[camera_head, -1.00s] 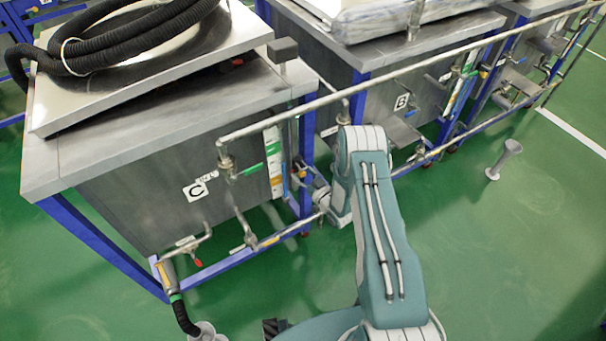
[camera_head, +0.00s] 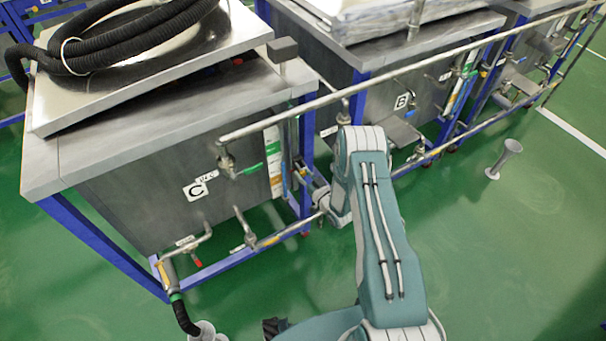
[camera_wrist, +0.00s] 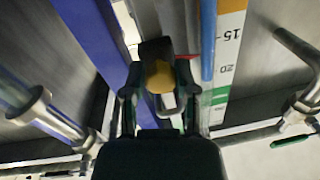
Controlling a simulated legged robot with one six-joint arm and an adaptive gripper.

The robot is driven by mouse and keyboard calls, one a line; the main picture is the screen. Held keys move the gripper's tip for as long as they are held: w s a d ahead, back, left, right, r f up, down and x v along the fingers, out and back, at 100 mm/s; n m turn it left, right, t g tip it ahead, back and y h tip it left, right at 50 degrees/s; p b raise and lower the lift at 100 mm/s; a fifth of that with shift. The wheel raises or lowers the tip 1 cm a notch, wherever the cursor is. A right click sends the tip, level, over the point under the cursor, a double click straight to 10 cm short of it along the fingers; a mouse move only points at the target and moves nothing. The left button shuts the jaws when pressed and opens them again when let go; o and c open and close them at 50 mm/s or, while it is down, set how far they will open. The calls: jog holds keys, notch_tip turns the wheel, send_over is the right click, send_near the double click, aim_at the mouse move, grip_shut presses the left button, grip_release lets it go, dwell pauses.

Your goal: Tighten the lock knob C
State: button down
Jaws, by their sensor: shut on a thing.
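My gripper (camera_wrist: 158,88) is in the middle of the wrist view, its two dark fingers closed on either side of a small yellow knob (camera_wrist: 160,75). I take this for the lock knob C. A dark block stands just beyond the knob, and a pale metal part shows just below it between the fingers. In the camera_head view the grey tank marked C (camera_head: 140,190) is at the left. There my arm reaches to the tank's right-hand blue leg, and the fingers and the knob cannot be made out.
In the wrist view a blue post (camera_wrist: 92,35) is left of the gripper, and a level scale (camera_wrist: 226,50) is close on the right. A long metal pipe (camera_head: 400,72) runs above my forearm in the camera_head view. Tank B (camera_head: 385,95) is behind.

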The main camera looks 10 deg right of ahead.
jog(key=shift+r, duration=0.1)
jog(key=shift+c, duration=1.9)
grip_release()
jog(key=shift+w, duration=0.1)
jog(key=v, duration=1.2)
